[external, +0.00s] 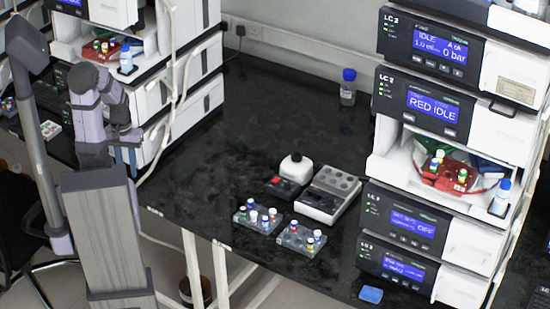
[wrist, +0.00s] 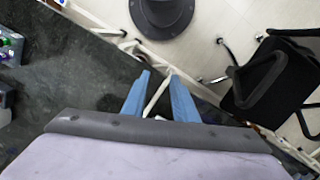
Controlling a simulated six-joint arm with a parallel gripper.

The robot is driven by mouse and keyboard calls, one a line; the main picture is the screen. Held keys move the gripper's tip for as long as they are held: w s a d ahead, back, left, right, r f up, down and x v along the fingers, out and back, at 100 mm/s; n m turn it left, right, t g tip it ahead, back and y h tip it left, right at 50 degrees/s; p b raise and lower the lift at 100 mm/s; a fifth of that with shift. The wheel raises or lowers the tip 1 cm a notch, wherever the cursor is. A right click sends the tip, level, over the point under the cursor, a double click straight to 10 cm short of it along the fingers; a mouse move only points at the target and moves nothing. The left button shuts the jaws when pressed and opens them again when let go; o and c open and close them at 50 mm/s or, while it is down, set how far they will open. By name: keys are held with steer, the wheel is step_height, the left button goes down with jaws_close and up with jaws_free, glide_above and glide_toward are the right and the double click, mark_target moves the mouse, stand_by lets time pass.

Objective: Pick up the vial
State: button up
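Several small vials with coloured caps (external: 268,214) stand in a clear rack (external: 243,229) on the dark bench. More vials (external: 309,241) stand in a second clear rack (external: 291,247) just to its right. Which vial is meant cannot be told. My gripper (external: 125,162) is left of the racks, well apart from them, by the left instrument stack. In the wrist view its two blue fingers (wrist: 159,82) are apart with nothing between them. Part of a rack with coloured caps (wrist: 8,45) shows at that view's left edge.
The right instrument stack (external: 424,115) holds a red tray (external: 447,180) with vials. The bench's back left is clear.

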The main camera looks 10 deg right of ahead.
mark_target(265, 218)
steer(key=s+d+f+m, duration=0.2)
steer(key=s+d+m, duration=0.2)
steer(key=d, duration=0.5)
steer(key=s+d+f+m+b, duration=0.1)
steer(key=s+d+f+m, duration=0.1)
steer(key=s+d+m, duration=0.3)
steer(key=s+d+f+m, duration=0.2)
steer(key=s+d+m, duration=0.2)
steer(key=s+d, duration=0.7)
steer(key=shift+s+d+f+m+h, duration=0.15)
steer(key=shift+d, duration=0.3)
steer(key=shift+s+d+f+m+h, duration=0.1)
steer(key=shift+d+f+m+h, duration=0.05)
steer(key=shift+d, duration=0.25)
steer(key=d+r+m+h, duration=0.1)
steer(key=d+r+h, duration=0.3)
steer(key=d, duration=0.7)
steer(key=shift+p+x, duration=0.65)
steer(key=shift+x, duration=3.1)
steer(key=shift+w+d, duration=0.15)
steer(key=shift+r, duration=0.1)
jaws_close()
